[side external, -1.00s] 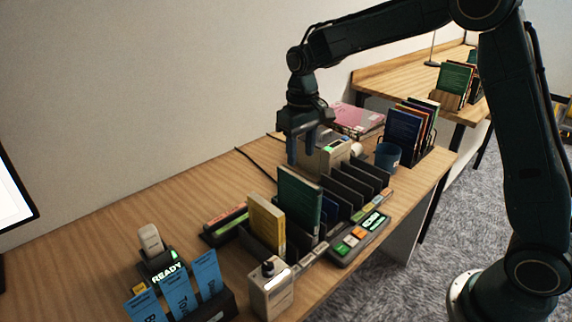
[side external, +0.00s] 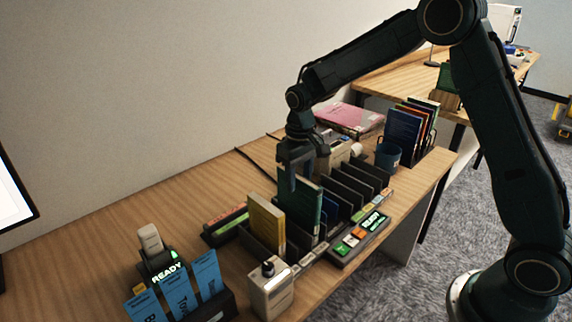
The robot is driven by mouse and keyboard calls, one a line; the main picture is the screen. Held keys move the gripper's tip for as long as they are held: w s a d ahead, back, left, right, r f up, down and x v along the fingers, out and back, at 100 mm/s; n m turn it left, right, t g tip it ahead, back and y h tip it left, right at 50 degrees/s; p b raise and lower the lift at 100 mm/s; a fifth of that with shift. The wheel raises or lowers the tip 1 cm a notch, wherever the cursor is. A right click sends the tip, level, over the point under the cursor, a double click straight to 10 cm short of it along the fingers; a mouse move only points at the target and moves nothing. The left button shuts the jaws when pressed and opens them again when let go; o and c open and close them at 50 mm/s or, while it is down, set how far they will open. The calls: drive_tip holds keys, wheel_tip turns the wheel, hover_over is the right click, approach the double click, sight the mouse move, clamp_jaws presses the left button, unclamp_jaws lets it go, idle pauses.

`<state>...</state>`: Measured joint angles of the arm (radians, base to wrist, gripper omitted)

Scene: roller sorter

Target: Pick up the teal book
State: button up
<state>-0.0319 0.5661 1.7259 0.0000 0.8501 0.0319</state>
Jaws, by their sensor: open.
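The teal book (side external: 309,206) stands upright in a slot of the dark sorter (side external: 345,188), just right of a yellow book (side external: 266,222). My gripper (side external: 301,180) points down at the top of the teal book, with its fingers apart. One finger shows in front of the book's upper left part. I cannot tell whether the fingers touch the book. The wrist hides part of the sorter's far side.
A beige device (side external: 270,289) stands at the sorter's near end. A blue cup (side external: 388,156) and a row of books (side external: 405,132) stand behind.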

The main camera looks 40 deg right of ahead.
sight(298, 207)
drive_tip(key=shift+f, duration=1.3)
clamp_jaws()
